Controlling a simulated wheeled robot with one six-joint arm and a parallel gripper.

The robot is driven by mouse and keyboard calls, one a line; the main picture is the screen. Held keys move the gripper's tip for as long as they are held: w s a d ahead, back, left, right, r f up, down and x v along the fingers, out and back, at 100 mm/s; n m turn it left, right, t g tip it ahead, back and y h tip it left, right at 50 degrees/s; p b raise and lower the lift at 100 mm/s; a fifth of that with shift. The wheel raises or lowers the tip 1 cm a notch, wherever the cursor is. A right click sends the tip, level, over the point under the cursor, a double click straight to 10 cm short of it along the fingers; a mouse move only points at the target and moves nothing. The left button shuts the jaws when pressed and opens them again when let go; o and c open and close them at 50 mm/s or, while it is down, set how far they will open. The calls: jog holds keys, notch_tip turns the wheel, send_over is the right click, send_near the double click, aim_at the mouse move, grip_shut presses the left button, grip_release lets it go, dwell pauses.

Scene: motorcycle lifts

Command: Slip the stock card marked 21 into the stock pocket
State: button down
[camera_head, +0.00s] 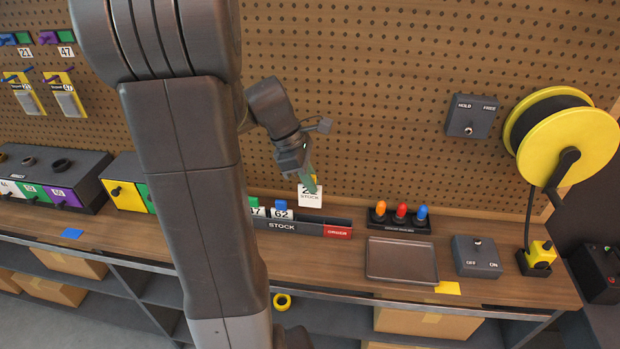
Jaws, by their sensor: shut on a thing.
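My gripper (308,178) is at the centre of the view, pointing down, shut on a white card (311,198) printed STOCK. The number on the card starts with 2; its second digit is partly covered by a fingertip. The card hangs upright over or just behind the right part of the dark stock pocket (283,227), which is labelled STOCK. I cannot tell whether the card's lower edge is clear of the pocket. Cards marked 47 (257,211) and 62 (281,214) stand at the pocket's left part, the 47 partly hidden by my arm.
A red ORDER section (338,232) ends the pocket at right. Further right are a rack of coloured bulbs (400,218), a grey tray (401,260), an OFF/ON switch box (477,256) and a yellow reel (568,143). A pegboard (380,80) rises behind the bench.

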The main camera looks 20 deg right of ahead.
aim_at(311, 206)
jog(key=shift+f+b, duration=3.2)
jog(key=shift+f, duration=0.9)
jog(key=c, duration=1.4)
grip_release()
jog(key=v, duration=1.3)
jog(key=shift+r+p, duration=0.35)
jog(key=shift+r, duration=0.05)
jog(key=shift+a, duration=0.15)
